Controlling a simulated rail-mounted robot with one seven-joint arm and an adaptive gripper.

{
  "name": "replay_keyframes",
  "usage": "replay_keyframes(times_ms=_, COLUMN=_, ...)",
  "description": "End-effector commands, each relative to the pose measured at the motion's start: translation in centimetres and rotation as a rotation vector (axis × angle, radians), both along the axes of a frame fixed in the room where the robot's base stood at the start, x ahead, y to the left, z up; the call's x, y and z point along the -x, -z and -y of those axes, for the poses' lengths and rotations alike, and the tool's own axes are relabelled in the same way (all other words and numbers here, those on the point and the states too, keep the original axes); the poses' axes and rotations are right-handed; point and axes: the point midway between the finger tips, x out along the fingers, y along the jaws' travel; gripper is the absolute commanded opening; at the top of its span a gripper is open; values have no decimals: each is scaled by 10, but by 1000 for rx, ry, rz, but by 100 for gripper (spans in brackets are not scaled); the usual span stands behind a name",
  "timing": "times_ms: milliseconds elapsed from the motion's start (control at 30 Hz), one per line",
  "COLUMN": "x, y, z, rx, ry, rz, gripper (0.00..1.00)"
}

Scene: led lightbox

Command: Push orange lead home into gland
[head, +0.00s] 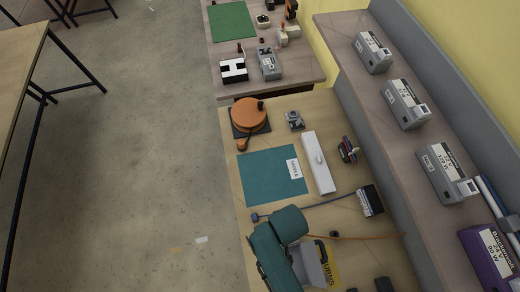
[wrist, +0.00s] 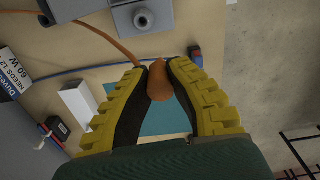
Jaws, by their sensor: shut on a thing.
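In the wrist view, my gripper (wrist: 160,73) is shut on the rounded orange end of the orange lead (wrist: 158,84). The lead's thin cable (wrist: 108,38) curves away to the upper left. A grey housing with a round gland-like fitting (wrist: 143,18) is at the top of this view. A visible gap separates the fitting from the held end in the picture; the depth between them is unclear. In the head view, my arm hides the fingertips and the held end. The orange cable (head: 370,237) runs right across the bench there, near a grey box with a yellow label (head: 331,264).
A blue lead (head: 318,207) runs across the bench to a dark-and-white block (head: 370,200). A teal mat (head: 262,178), a long white box (head: 319,163) and an orange disc (head: 248,115) lie farther back. Grey power units (head: 446,172) line the shelf at right.

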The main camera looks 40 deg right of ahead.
Motion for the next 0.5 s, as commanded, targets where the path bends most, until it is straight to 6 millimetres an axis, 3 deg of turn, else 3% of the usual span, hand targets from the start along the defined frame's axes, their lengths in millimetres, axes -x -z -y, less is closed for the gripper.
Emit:
replay_keyframes(times_ms=100, x=25, y=6, z=5, rx=-1, ry=44, rz=-5, gripper=0)
replay_keyframes(times_ms=200, x=36, y=9, z=8, rx=-1, ry=67, rz=-2, gripper=0)
replay_keyframes(times_ms=500, x=37, y=10, z=11, rx=0, ry=80, rz=1, gripper=0)
